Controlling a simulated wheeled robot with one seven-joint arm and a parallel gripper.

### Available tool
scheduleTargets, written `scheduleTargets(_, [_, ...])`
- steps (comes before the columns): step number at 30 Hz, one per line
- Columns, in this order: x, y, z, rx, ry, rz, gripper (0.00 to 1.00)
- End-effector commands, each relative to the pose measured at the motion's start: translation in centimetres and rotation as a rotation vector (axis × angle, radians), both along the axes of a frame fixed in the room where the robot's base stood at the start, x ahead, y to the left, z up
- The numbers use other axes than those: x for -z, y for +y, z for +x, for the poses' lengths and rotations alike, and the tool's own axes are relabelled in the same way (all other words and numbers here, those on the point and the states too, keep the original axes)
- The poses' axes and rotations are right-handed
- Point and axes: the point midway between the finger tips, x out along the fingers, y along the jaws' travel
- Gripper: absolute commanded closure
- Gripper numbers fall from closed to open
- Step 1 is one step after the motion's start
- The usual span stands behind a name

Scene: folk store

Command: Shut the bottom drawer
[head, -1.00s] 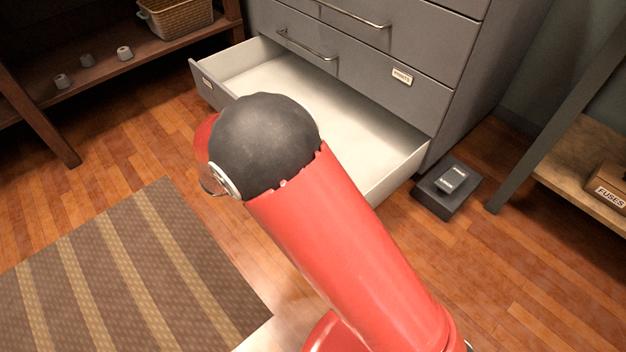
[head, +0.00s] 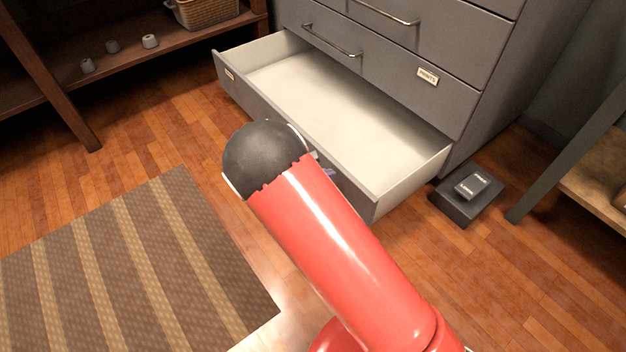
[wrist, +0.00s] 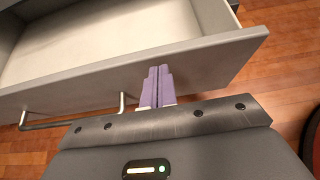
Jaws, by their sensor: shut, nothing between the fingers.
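The bottom drawer (head: 340,112) of the grey cabinet stands pulled far out and is empty, with a pale inside. Its grey front panel (wrist: 95,82) and bar handle (wrist: 72,121) show in the wrist view. My gripper (wrist: 157,70) is shut and empty, its two purple fingers together. The fingertips are at the front panel, to the right of the handle in the wrist view; I cannot tell whether they touch it. In the head view my arm hides most of the gripper and part of the drawer front.
The drawers above (head: 395,60) are shut. A dark box (head: 468,200) lies on the floor right of the cabinet. A wooden shelf (head: 120,62) stands at the left, and a table leg (head: 565,150) at the right. A striped rug (head: 130,270) lies on the wooden floor.

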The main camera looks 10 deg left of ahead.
Motion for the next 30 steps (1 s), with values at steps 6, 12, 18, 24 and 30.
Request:
scheduleTargets(6, [0.0, -0.9, 1.0, 0.000, 0.001, 0.000, 1.00])
scheduleTargets(12, [0.0, -1.0, 1.1, 0.000, 0.001, 0.000, 1.00])
scheduleTargets(18, [0.0, -1.0, 1.2, 0.000, 0.001, 0.001, 1.00])
scheduleTargets(24, [0.0, -2.4, 2.7, 0.004, 0.000, 0.000, 1.00])
scheduleTargets(30, [0.1, -5.8, 6.5, 0.006, -0.001, 0.000, 1.00])
